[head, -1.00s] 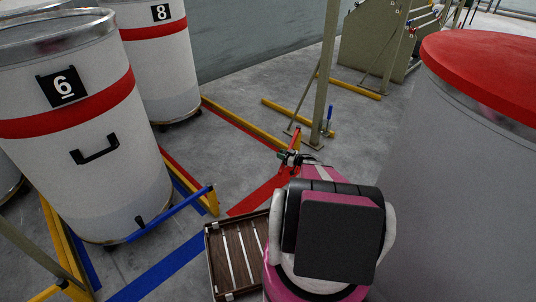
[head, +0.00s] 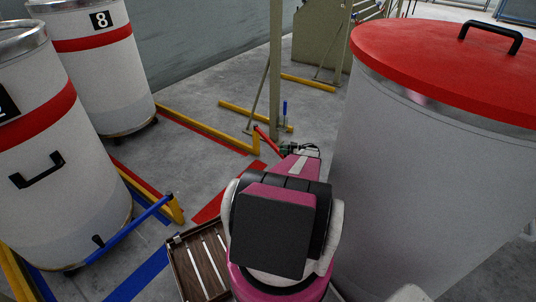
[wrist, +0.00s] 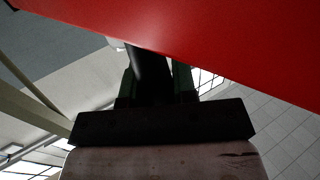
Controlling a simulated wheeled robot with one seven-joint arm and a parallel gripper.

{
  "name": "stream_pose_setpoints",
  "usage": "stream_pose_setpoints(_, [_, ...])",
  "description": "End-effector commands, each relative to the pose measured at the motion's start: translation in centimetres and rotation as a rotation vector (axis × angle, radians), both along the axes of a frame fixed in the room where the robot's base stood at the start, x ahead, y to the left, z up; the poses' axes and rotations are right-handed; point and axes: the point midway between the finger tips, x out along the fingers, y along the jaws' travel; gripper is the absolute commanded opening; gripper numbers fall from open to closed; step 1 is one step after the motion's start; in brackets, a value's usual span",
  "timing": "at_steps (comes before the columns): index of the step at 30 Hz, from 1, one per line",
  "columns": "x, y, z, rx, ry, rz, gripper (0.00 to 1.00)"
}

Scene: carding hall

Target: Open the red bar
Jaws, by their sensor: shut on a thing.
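The red bar (head: 267,140) runs from the end post of a yellow floor rail (head: 205,128) down and right to my gripper (head: 288,150) in the head view. In the wrist view the bar fills the top as a broad red surface (wrist: 210,35). My gripper (wrist: 152,78) has its dark fingers on either side of a black upright grip (wrist: 148,66) just under the bar, and is shut on it. The fingertips are partly hidden by the red surface. My arm hides part of the floor below the gripper.
A large grey can with a red lid (head: 440,65) stands close on the right. White cans (head: 100,85) with red bands stand left. A blue bar (head: 128,230) and a slatted wooden tray (head: 205,262) are at lower left. A greenish post (head: 275,70) stands beyond the gripper.

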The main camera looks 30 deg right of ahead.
Motion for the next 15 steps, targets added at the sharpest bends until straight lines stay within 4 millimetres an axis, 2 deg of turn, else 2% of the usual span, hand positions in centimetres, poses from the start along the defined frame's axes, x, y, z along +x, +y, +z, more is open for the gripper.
stream_pose_setpoints(1, [-0.6,-1.8,-0.3,0.000,0.002,0.007,0.00])
stream_pose_setpoints(6, [-0.2,-6.7,-0.3,0.000,0.001,0.097,0.00])
stream_pose_setpoints(12, [0.3,-10.3,-0.2,0.001,0.002,0.203,0.00])
stream_pose_setpoints(15, [0.5,-11.4,-0.2,0.000,0.002,0.237,0.00])
